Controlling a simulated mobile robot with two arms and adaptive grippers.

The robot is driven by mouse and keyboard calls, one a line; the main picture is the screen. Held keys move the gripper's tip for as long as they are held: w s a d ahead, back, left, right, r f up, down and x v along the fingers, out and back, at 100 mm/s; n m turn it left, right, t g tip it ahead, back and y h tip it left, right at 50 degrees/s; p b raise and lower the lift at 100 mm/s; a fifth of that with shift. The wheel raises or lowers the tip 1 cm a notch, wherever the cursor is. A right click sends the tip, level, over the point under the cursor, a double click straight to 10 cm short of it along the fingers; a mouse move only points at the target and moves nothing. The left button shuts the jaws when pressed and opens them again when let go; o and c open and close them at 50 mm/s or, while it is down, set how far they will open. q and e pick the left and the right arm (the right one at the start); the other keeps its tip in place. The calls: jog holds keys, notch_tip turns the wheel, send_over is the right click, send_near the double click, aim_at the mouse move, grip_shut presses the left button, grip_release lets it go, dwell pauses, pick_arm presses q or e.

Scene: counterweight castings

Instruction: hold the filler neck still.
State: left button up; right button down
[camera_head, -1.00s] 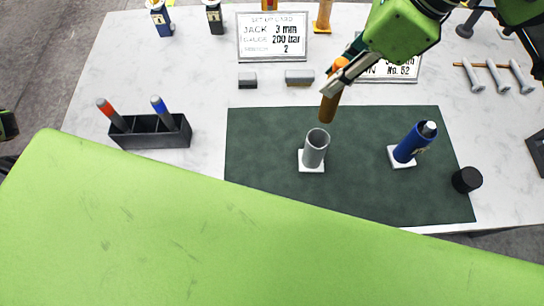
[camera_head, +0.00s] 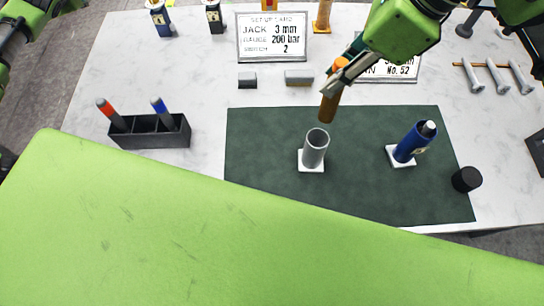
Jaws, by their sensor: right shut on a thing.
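A grey open tube (camera_head: 315,148), which I take for the filler neck, stands on a white square base on the dark green mat (camera_head: 265,180). My right gripper (camera_head: 334,86) is shut on an orange-brown cylinder (camera_head: 328,110), held tilted above and slightly right of the tube's mouth. The cylinder's lower end appears apart from the tube; the gripper hides its middle. Nothing grips the tube. Parts of my left arm show at the top left, but its gripper is out of view.
A blue cylinder (camera_head: 408,145) leans on a white base at the mat's right, near a black cap (camera_head: 466,179). A black holder (camera_head: 150,138) with a red and a blue marker stands left. The mat's left side is clear.

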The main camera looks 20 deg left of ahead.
pick_arm(q)
jog(key=w+d+r+t+h, duration=0.2)
jog(key=w+d+r+t, duration=0.15)
jog(key=d+r, duration=0.5)
jog(key=w+d+r+t+h, duration=0.2)
jog(key=w+d+r+t, duration=0.3)
jog(key=r, duration=0.7)
jog(key=s+d+r+n+t+h, duration=0.1)
jog(key=s+d+r+t+h, duration=0.15)
jog(key=d+r, duration=0.4)
jog(key=s+d+r+t+h, duration=0.1)
jog(key=s+d+r+h, duration=0.3)
jog(key=d, duration=0.3)
jog(key=d+f+m+g+h, duration=0.2)
jog(key=d+f+g+h, duration=0.15)
jog(key=d+f, duration=1)
jog(key=n+g+h, duration=0.1)
jog(key=g+h, duration=0.3)
jog(key=g, duration=0.8)
send_near(304, 155)
jog(key=shift+w+d, duration=0.2)
jog(key=shift+d+f, duration=0.15)
jog(key=shift+d, duration=0.05)
jog(key=x, duration=1.1)
jog(key=shift+w+d, duration=0.2)
jog(key=shift+d, duration=0.1)
